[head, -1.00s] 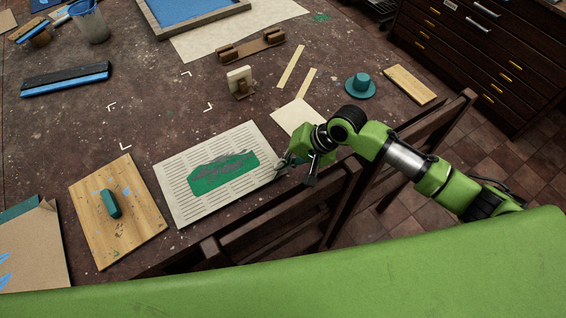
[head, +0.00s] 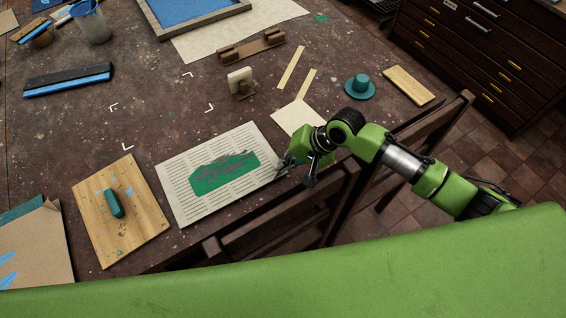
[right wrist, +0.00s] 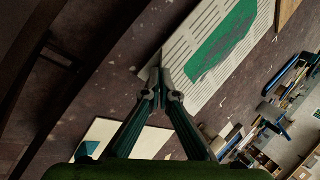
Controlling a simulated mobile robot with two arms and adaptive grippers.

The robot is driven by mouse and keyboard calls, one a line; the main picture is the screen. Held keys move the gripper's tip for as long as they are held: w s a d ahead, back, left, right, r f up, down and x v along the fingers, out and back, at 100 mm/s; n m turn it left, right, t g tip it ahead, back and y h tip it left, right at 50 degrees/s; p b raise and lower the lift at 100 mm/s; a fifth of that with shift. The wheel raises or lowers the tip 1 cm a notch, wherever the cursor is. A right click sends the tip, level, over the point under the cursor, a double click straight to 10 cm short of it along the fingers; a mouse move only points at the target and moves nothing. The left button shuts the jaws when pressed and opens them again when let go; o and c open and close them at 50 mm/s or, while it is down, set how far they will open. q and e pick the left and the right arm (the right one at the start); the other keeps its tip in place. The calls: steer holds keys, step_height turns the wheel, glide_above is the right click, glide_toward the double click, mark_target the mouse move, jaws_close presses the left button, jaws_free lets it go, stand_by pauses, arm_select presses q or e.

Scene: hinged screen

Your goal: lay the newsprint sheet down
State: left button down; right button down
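The newsprint sheet (head: 178,197) is pale with printed lines and a green and grey patch. In the head view it is near the table's front edge, right of a wooden board. My right gripper (head: 281,163) is at its right edge. In the right wrist view, my fingertips (right wrist: 160,74) are close together on a corner of the sheet (right wrist: 205,28), pinching it. I cannot tell whether the sheet is flat on the table or slightly raised. White corner marks (head: 210,107) outline a bare patch of table behind it. My left gripper is not in view.
The wooden board (head: 142,227) carries a teal block (head: 114,204). A pale card (head: 297,117), a small upright block (head: 240,80) and a teal hat-shaped object (head: 360,87) stand behind. A squeegee (head: 68,79) lies at left. Dark wooden rails (head: 275,225) border the front edge.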

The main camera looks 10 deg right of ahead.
steer(key=shift+f, duration=0.45)
stand_by(0.6)
steer(key=c, duration=2.2)
jaws_free()
steer(key=shift+c, duration=0.4)
step_height(320, 180, up, 5)
steer(key=p, duration=0.5)
steer(key=shift+p, duration=0.35)
steer(key=shift+r, duration=1)
